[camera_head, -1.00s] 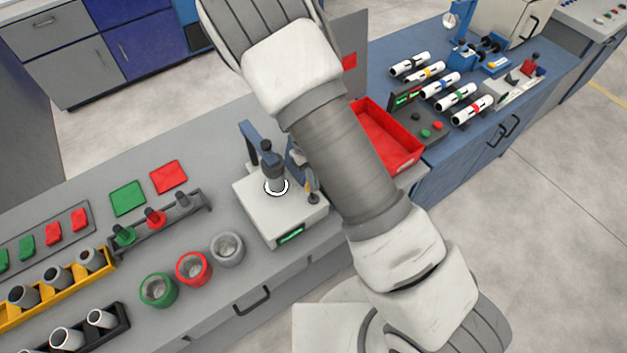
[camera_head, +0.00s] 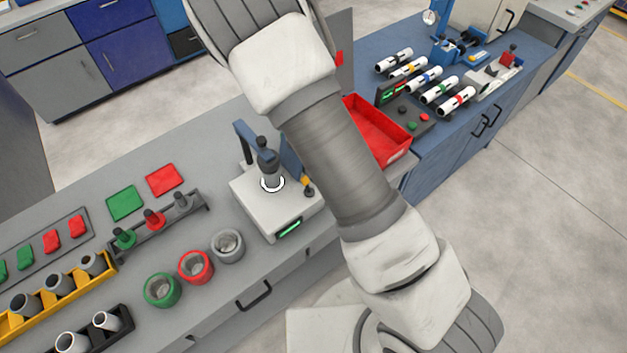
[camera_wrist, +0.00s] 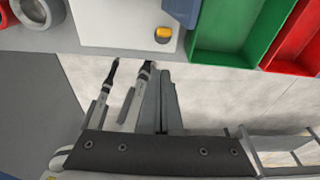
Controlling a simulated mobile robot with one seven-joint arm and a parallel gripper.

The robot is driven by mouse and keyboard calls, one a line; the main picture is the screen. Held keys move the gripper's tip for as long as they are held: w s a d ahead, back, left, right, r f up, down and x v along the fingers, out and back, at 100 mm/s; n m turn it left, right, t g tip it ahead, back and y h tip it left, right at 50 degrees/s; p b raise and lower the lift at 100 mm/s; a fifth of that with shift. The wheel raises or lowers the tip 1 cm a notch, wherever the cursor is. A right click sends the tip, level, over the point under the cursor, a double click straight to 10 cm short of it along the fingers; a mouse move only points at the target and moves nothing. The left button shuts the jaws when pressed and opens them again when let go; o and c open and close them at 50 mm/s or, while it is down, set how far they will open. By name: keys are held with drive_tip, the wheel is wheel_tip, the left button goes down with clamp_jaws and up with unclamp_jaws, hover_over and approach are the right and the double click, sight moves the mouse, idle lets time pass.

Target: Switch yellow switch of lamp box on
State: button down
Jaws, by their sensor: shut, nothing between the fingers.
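The lamp box appears to be the white box (camera_head: 252,205) on the grey bench, with a green-lit display on its front and a dark handle standing in a white ring on top. A small yellow switch (camera_head: 308,182) sits at its right side, close to my arm. In the wrist view the yellow switch (camera_wrist: 163,34) is on the white box top (camera_wrist: 115,25) near its edge. My gripper (camera_wrist: 160,72) is shut and empty, below the switch in that picture and apart from it. In the head view my gripper cannot be made out; the arm covers part of the area.
A red bin (camera_head: 405,152) lies right of the box; the wrist view also shows a green bin (camera_wrist: 225,52). A blue post (camera_head: 292,160) stands behind the switch. Red, green and grey cups (camera_head: 195,278) are to the left. Open floor lies right of the benches.

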drive_tip(key=w+a+r, duration=0.2)
drive_tip(key=w+r, duration=0.1)
drive_tip(key=r, duration=0.1)
drive_tip(key=shift+w+a+r, duration=0.15)
drive_tip(key=shift+w, duration=0.2)
